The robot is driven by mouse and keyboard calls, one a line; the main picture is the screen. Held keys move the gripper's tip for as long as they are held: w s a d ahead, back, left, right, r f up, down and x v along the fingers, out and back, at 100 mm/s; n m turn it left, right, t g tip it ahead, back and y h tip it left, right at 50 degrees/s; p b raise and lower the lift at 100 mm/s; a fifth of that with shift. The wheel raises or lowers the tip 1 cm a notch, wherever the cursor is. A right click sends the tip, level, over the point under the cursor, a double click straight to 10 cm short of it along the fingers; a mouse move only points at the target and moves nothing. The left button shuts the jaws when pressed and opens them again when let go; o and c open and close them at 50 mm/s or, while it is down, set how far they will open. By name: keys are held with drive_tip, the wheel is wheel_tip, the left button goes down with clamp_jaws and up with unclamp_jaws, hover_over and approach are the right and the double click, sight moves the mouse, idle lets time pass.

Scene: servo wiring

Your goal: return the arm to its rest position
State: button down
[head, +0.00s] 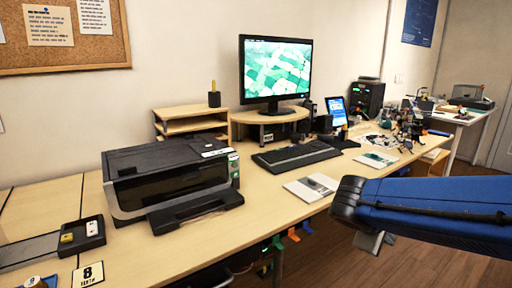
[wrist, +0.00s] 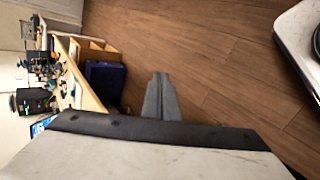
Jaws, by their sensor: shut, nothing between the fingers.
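My gripper (wrist: 161,80) shows in the wrist view as two grey fingers lying together, shut and empty. It hangs over open wooden floor, apart from the desk. In the head view my blue arm (head: 435,208) reaches in from the right edge, in front of the desk (head: 262,215). A small grey part of mine shows below the arm's dark end there; I cannot tell whether it is the fingertips.
On the desk are a printer (head: 165,180), a keyboard (head: 296,155), a monitor (head: 276,72) and a cluttered far end. A dark blue box (wrist: 104,80) stands on the floor beside the desk. Floor (wrist: 215,75) around my gripper is clear.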

drive_tip(key=s+a+f+m+y, duration=0.1)
drive_tip(key=s+a+m+y, duration=0.1)
drive_tip(key=s+m+y, duration=0.2)
drive_tip(key=s+a+f+m+y, duration=0.2)
drive_tip(key=s+a+m+y, duration=0.1)
drive_tip(key=s, duration=0.7)
drive_tip(key=shift+s+a+m+y, duration=0.25)
drive_tip(key=shift+m+y, duration=0.15)
drive_tip(key=shift+m, duration=0.5)
